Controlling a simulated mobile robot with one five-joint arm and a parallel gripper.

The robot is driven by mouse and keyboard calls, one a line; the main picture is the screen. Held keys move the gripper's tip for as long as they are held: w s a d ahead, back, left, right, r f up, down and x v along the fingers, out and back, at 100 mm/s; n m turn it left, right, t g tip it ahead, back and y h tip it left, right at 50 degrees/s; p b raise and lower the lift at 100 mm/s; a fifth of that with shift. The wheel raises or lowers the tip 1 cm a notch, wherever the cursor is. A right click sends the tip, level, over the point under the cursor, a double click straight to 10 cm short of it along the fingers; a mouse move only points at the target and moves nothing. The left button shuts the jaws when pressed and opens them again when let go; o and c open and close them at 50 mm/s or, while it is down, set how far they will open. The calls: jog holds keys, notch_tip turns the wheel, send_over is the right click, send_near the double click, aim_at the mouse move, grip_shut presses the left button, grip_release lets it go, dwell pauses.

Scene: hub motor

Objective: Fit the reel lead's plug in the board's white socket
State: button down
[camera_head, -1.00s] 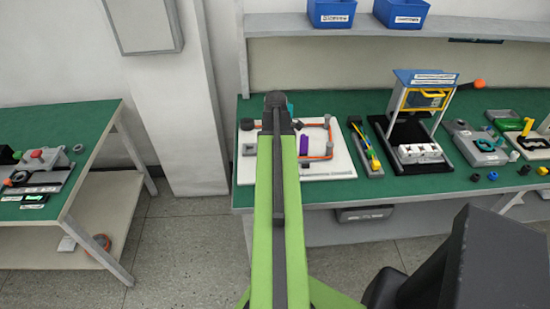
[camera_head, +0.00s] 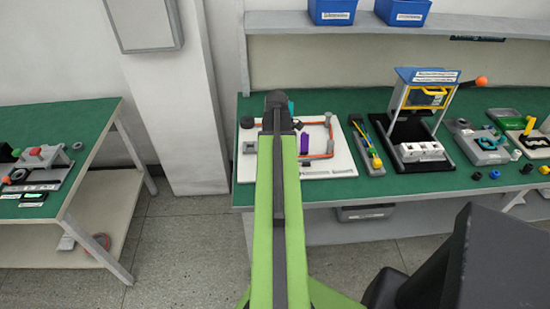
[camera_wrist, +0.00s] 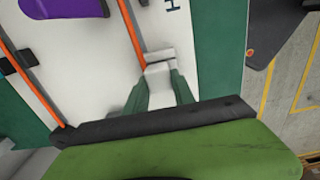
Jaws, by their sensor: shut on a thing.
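The white board (camera_head: 340,168) lies on the green bench, with an orange lead (camera_head: 331,130) running round grey posts; the lead also shows in the wrist view (camera_wrist: 132,32). My gripper (camera_wrist: 160,86) is low over the board, its two greenish fingers shut on a small pale plug (camera_wrist: 160,74) at the end of the orange lead. A pale block (camera_wrist: 158,55) lies just beyond the plug. I cannot tell whether it is the white socket, or whether the plug touches it. In the head view my arm hides the gripper and the middle of the board.
A purple part (camera_head: 304,143) stands on the board and shows in the wrist view's upper left (camera_wrist: 60,5). To the right are a tray with a yellow tool (camera_head: 368,145) and a black stand (camera_head: 415,135) with white blocks. Blue bins (camera_head: 332,12) sit on the shelf above.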

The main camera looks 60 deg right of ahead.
jog(key=shift+f+b, duration=0.45)
jog(key=shift+f, duration=0.1)
jog(key=c, duration=1)
grip_release()
jog(key=shift+o, duration=0.2)
jog(key=shift+r, duration=0.1)
notch_tip(320, 180, up, 17)
jog(key=p, duration=1.7)
jog(key=shift+r, duration=0.2)
jog(key=shift+f, duration=0.1)
